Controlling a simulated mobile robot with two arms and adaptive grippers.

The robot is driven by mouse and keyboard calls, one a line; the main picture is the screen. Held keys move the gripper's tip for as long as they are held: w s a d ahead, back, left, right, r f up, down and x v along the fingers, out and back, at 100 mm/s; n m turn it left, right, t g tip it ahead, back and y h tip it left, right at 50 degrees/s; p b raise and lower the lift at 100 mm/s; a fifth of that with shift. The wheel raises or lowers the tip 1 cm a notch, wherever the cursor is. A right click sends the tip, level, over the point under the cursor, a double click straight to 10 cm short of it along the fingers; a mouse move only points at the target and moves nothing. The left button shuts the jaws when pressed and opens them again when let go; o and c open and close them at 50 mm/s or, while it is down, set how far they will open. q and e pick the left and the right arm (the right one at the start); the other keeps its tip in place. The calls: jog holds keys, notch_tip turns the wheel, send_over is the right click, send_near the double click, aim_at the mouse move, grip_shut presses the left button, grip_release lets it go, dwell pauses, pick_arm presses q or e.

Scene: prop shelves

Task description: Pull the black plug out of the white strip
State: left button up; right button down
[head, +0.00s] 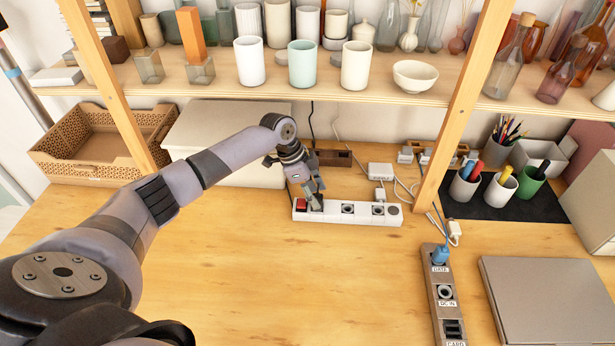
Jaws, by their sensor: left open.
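The white strip (363,211) lies on the wooden table below the shelf, with a red switch (301,204) at its left end. My left gripper (315,201) is open and reaches down over the strip's left part, just right of the red switch. Its fingers are at a dark shape there that looks like the black plug (316,206), mostly hidden by the gripper. I cannot tell whether the fingers touch it. Sockets to the right show on the strip. My right gripper is not in view.
A white plug (380,194) and white adapter (380,171) sit behind the strip. A grey strip (431,275) with a blue plug (440,254) lies right, beside a grey closed box (545,300). A shelf board (330,84) with cups hangs above. The front table is clear.

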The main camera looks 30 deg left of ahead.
pick_arm(q)
jog(key=shift+x, duration=1.15)
jog(key=shift+s, duration=0.1)
grip_shut()
